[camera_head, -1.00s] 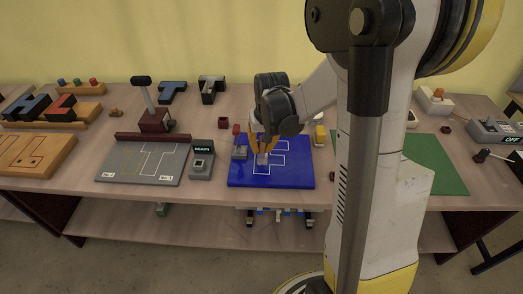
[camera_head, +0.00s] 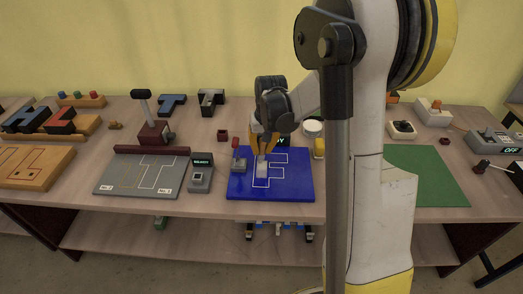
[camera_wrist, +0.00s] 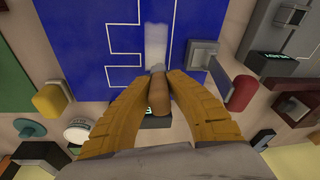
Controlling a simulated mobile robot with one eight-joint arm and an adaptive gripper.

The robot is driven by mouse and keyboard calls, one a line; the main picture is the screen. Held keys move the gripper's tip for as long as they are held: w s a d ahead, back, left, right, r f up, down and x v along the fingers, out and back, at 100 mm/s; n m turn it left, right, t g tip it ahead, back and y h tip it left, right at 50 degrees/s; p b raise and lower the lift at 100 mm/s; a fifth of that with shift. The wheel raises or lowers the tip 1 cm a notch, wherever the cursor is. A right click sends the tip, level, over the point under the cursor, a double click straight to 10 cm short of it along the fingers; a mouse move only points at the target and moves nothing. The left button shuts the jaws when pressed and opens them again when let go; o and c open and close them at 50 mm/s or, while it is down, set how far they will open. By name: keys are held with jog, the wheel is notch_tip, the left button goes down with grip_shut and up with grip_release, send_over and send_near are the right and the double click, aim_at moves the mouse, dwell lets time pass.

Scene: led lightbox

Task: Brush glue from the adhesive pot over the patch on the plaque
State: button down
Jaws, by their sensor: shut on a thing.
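The blue plaque (camera_head: 298,188) lies flat on the table with white letter outlines; it also shows in the wrist view (camera_wrist: 80,45). My gripper (camera_head: 265,150) is above its back part. In the wrist view my gripper (camera_wrist: 158,78) is shut on the brown handle of a brush (camera_wrist: 158,98). A pale strip (camera_wrist: 156,42) lies beyond the handle over the plaque, also in the head view (camera_head: 262,170); I cannot tell bristles from patch there, nor whether they touch. A round white-topped pot (camera_head: 312,128), likely the adhesive pot, stands behind the plaque to the right, also in the wrist view (camera_wrist: 76,132).
A grey device with a red knob (camera_head: 238,160) stands at the plaque's left edge. A yellow block (camera_head: 319,148) is close to its right. A green mat (camera_head: 428,178) lies further right, a grey board (camera_head: 140,178) left. Bare table shows in front of the mat.

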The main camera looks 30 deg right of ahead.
jog(key=shift+s, duration=0.1)
dwell(0.3)
jog(key=shift+s+a, duration=0.65)
jog(key=shift+s, duration=0.25)
jog(key=shift+s+a, duration=0.65)
jog(key=shift+s, duration=0.3)
jog(key=shift+s+a, duration=0.65)
jog(key=shift+s, duration=0.25)
jog(key=shift+w+d+b, duration=0.2)
jog(key=shift+w+d, duration=1)
jog(key=shift+d, duration=0.15)
jog(key=shift+w+d+b, duration=0.15)
jog(key=shift+w+d, duration=1)
jog(key=shift+d, duration=0.2)
jog(key=shift+s+a, duration=0.65)
jog(key=shift+s, duration=0.3)
jog(key=shift+s+a, duration=0.65)
jog(key=shift+s, duration=0.35)
jog(key=shift+s+a, duration=0.65)
jog(key=shift+s, duration=0.3)
